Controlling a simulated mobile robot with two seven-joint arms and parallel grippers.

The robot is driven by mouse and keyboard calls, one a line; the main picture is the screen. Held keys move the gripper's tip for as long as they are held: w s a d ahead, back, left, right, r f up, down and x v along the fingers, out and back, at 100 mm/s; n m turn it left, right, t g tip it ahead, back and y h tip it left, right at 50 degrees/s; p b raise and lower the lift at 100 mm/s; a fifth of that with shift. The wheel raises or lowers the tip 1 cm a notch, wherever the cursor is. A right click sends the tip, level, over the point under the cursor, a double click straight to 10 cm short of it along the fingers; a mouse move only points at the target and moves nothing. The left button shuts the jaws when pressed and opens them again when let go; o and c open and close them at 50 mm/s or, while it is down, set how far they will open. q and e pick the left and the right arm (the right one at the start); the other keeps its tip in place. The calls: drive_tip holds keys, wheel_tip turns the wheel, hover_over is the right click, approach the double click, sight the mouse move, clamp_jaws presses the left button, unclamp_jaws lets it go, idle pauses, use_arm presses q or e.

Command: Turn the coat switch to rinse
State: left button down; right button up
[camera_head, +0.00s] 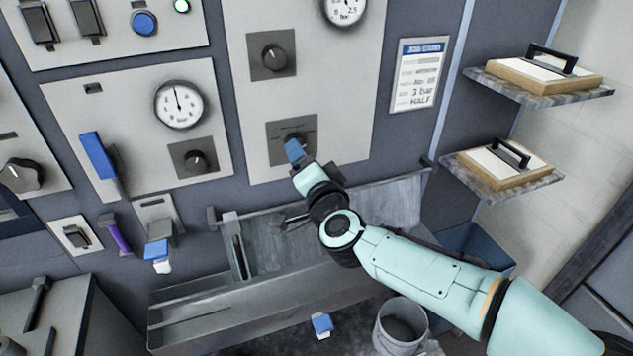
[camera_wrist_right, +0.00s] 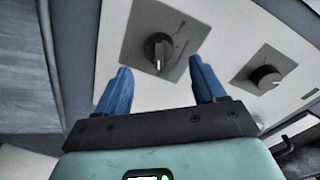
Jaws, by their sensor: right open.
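A dark rotary knob on a square grey plate (camera_head: 305,126) sits on the lower part of the pale middle panel. My right gripper (camera_head: 294,150) is in front of it and partly hides it. In the right wrist view the knob (camera_wrist_right: 158,50) shows a white pointer mark on its end towards the gripper, and short dark marks on its plate. The two blue fingers of my right gripper (camera_wrist_right: 160,66) are spread, one on each side of the knob's line, with nothing held. Contact with the knob cannot be told. No readable label names the coat switch. My left gripper is out of view.
Another knob (camera_head: 274,57) sits above on the same panel, and one (camera_head: 196,161) is on the left panel below a gauge (camera_head: 179,104). A metal trough (camera_head: 262,300) runs below. A notice (camera_head: 418,74) and two shelves (camera_head: 535,95) (camera_head: 500,183) are at the right.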

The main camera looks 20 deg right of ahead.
drive_tip(key=s, duration=0.8)
drive_tip(key=shift+s+r, duration=0.2)
drive_tip(key=shift+f, duration=0.1)
